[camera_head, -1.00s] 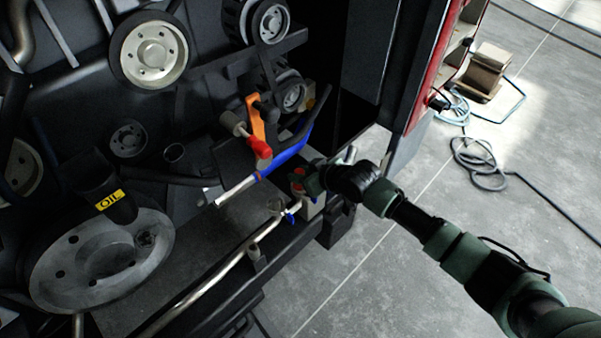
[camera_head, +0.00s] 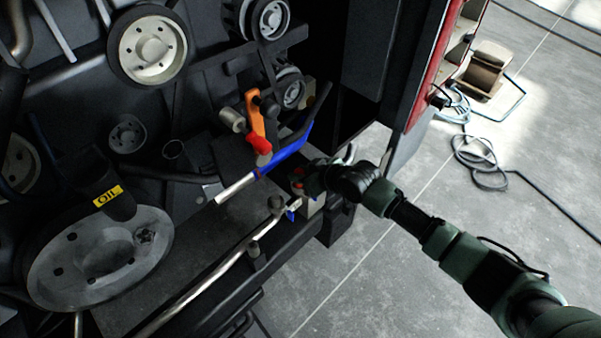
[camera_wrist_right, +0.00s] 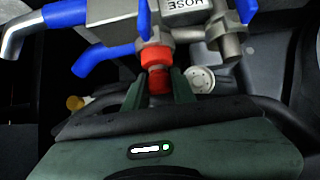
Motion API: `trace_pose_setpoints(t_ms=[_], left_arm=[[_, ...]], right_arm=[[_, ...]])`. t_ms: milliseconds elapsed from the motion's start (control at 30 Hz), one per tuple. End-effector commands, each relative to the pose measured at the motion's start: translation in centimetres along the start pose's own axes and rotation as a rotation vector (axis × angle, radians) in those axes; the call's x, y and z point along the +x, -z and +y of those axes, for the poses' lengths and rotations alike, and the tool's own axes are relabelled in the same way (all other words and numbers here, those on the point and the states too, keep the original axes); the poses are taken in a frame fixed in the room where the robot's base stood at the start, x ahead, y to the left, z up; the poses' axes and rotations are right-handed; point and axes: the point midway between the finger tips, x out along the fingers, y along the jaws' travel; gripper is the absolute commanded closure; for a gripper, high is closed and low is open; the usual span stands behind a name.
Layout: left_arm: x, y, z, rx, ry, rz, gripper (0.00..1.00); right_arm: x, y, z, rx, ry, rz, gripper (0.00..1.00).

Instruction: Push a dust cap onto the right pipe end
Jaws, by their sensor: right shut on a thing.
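My right gripper (camera_head: 308,181) is low at the right end of the engine bay, its arm coming in from the right. In the right wrist view the two green fingers (camera_wrist_right: 159,90) are closed on a dark red cap (camera_wrist_right: 159,82). Just beyond the cap is a brighter red-orange collar (camera_wrist_right: 155,57) on a grey metal pipe fitting (camera_wrist_right: 155,20). The cap appears in line with it and close against it; I cannot tell how far it is seated. In the head view the cap is mostly hidden by the fingers. My left gripper is not in view.
A grey block marked HOSE (camera_wrist_right: 190,10) and blue hoses (camera_wrist_right: 100,60) crowd the fitting. A red-tipped orange lever (camera_head: 256,118) and a blue pipe (camera_head: 287,152) are up and left of the gripper. Open grey floor (camera_head: 400,270) lies at the right.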

Motion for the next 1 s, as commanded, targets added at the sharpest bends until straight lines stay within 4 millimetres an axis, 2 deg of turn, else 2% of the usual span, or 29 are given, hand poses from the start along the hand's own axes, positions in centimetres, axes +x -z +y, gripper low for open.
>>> trace_pose_setpoints(t_ms=[833, 867, 900, 933, 1000], left_arm=[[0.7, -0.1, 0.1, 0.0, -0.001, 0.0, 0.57], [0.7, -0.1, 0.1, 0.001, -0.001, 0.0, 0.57], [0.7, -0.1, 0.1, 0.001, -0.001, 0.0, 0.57], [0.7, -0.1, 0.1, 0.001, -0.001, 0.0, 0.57], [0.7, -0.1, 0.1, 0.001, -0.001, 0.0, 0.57]], right_arm=[[0.8, -1.2, 0.0, 0.001, 0.0, -0.005, 1.0], [0.8, -1.2, 0.0, 0.001, 0.0, -0.005, 0.72], [0.8, -1.3, 0.0, 0.001, 0.0, -0.006, 0.61], [0.8, -1.3, 0.0, 0.001, 0.0, -0.006, 0.52], [0.8, -1.3, 0.0, 0.001, 0.0, -0.006, 0.49]])
